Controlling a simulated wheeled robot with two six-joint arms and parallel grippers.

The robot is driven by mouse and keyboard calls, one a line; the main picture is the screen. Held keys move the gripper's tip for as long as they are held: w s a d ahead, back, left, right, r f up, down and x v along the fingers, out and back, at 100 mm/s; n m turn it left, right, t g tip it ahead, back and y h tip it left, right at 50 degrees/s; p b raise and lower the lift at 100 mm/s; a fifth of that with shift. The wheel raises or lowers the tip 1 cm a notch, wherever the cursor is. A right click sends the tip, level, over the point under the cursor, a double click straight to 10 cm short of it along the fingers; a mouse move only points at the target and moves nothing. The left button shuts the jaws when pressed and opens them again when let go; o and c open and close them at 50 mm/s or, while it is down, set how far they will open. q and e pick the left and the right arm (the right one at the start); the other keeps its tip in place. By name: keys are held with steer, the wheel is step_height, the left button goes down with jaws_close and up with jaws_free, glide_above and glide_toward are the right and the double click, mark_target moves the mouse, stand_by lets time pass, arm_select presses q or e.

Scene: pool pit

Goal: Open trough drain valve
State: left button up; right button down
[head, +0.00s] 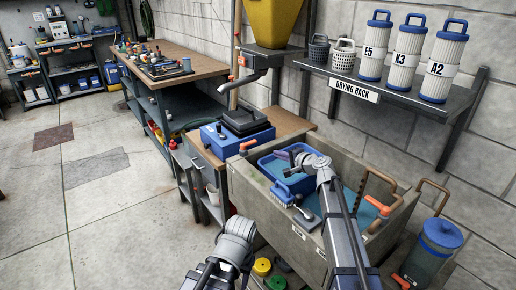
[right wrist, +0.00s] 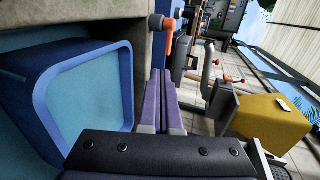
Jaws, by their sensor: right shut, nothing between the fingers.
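The grey concrete trough (head: 262,204) stands in front of me at the right. My right gripper (head: 281,154) is over the left part of the trough, above the blue basin (head: 266,164), its purple fingers pointing left. In the right wrist view the fingers (right wrist: 167,78) are shut together and empty. Another orange handle (head: 378,205) is at the trough's right end. I cannot tell which is the drain valve. My left gripper does not show.
The basin (right wrist: 128,90) is beside my fingers. A brush (head: 283,192) lies at the trough's front. A yellow hopper (head: 272,22) hangs above the far side. A drying rack (head: 400,88) holds filter cartridges. A blue-lidded canister (head: 428,250) stands at right. The floor at left is clear.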

steer(key=b, duration=0.3)
glide_toward(248, 144)
steer(key=w+f, duration=0.3)
steer(key=shift+w+a, duration=0.35)
steer(key=shift+w, duration=0.5)
steer(key=shift+w+a, duration=0.35)
steer(key=shift+w, duration=0.5)
